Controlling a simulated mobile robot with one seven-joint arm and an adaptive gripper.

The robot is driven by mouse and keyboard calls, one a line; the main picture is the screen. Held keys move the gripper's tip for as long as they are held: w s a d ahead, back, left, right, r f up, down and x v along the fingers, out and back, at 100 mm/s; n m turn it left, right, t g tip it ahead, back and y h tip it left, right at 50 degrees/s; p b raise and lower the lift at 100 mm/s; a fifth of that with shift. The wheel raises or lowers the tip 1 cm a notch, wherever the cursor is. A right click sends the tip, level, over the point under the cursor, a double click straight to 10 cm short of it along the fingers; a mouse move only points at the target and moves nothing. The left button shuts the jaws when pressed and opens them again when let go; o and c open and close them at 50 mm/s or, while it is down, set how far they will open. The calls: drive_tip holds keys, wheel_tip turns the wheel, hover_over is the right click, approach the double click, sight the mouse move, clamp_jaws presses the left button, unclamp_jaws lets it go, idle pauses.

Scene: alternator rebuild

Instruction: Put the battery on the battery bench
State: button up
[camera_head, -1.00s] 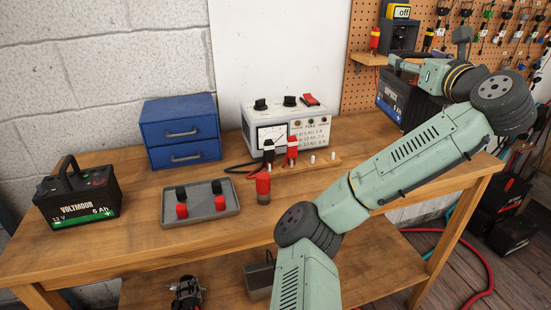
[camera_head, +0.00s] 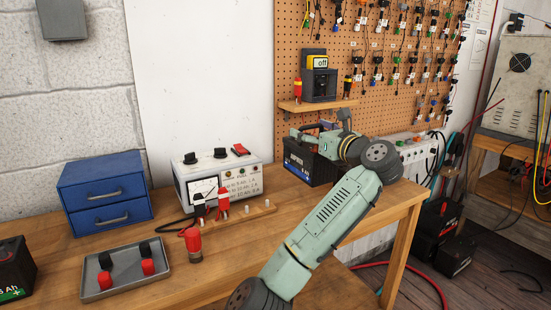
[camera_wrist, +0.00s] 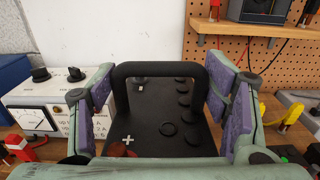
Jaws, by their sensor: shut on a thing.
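A black battery (camera_head: 312,165) with white lettering and a blue patch on its front is at the right part of the wooden bench (camera_head: 235,262), in the head view. My gripper (camera_head: 322,130) is at its top, shut on its black handle. In the wrist view the handle (camera_wrist: 158,68) stands between the two purple-padded fingers, with the dark battery top (camera_wrist: 155,105) beyond. I cannot tell whether the battery's base touches the bench. Part of it is hidden by my arm.
A test meter (camera_head: 220,180) stands left of the battery. Farther left are a blue drawer box (camera_head: 105,195), a grey tray (camera_head: 125,275) and a second, green-striped battery (camera_head: 14,270). A small shelf (camera_head: 317,104) is above.

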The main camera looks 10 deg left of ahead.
sight(310, 165)
drive_tip(key=shift+f+p, duration=0.85)
drive_tip(key=shift+f, duration=3.65)
drive_tip(key=o, duration=1.5)
drive_tip(key=shift+f, duration=0.4)
drive_tip(key=shift+o, duration=1.3)
drive_tip(key=shift+s+r, duration=0.1)
drive_tip(key=shift+r, duration=0.05)
drive_tip(key=shift+o, duration=0.9)
drive_tip(key=b+v, duration=0.3)
drive_tip(key=v, duration=0.9)
